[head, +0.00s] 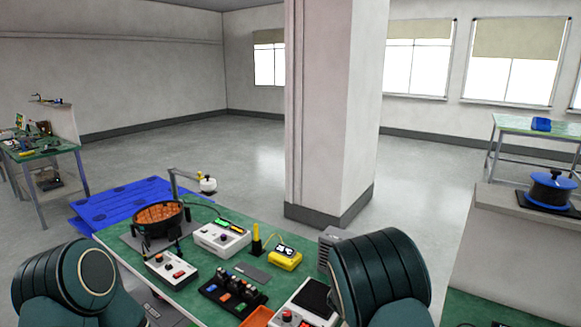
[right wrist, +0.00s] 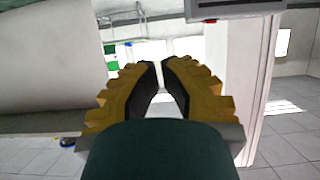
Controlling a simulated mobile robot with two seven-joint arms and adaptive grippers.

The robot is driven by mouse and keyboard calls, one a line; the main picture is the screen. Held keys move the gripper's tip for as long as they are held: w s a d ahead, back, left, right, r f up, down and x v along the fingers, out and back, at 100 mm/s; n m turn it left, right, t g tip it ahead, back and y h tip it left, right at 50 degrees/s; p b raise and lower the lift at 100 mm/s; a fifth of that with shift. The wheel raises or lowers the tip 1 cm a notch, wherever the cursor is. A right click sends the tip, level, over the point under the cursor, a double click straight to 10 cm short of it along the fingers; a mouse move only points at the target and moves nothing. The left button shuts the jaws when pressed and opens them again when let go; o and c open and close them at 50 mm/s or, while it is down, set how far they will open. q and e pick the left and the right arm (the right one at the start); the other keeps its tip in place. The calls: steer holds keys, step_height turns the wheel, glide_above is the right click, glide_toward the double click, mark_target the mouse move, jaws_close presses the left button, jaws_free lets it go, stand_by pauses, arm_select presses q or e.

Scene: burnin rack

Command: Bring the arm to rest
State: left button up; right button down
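My right gripper (right wrist: 161,64) shows in the right wrist view. Its yellow, black-padded fingers lean together and their tips almost meet. Only a thin light gap shows between them, and I see nothing held there. My two dark green arms show at the bottom of the head view, the left arm (head: 70,280) at the lower left and the right arm (head: 385,275) right of the middle. Both grippers are out of the head view. My left gripper is in neither view.
A green bench (head: 205,268) in front holds a round dark pan (head: 160,228), white control boxes, a yellow meter (head: 284,258) and a black tray (head: 232,294). A pillar (head: 330,110) stands behind it. Open floor lies beyond.

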step_height(320, 180, down, 9)
steer(key=s+d+g+y, duration=0.1)
steer(key=s+d+g, duration=0.1)
steer(key=s, duration=0.1)
steer(key=s+a+f+n+g+y, duration=0.15)
steer(key=s+f+g+y, duration=0.25)
steer(key=s+f, duration=1.05)
steer(key=s+a+f+n+g+y, duration=0.1)
steer(key=s+a+g+y, duration=0.3)
steer(key=s, duration=0.7)
steer(key=s+a+n+g+y, duration=0.1)
steer(key=s+a+y, duration=0.2)
steer(key=s+a, duration=0.55)
steer(key=shift+n+t, duration=0.45)
steer(key=shift+t, duration=0.45)
steer(key=w+r, duration=0.1)
steer(key=w, duration=0.1)
steer(key=w+r, duration=0.2)
steer(key=shift+w+r+b, duration=0.1)
steer(key=shift+r+b, duration=0.2)
steer(key=shift+b, duration=0.05)
steer(key=shift+d, duration=0.1)
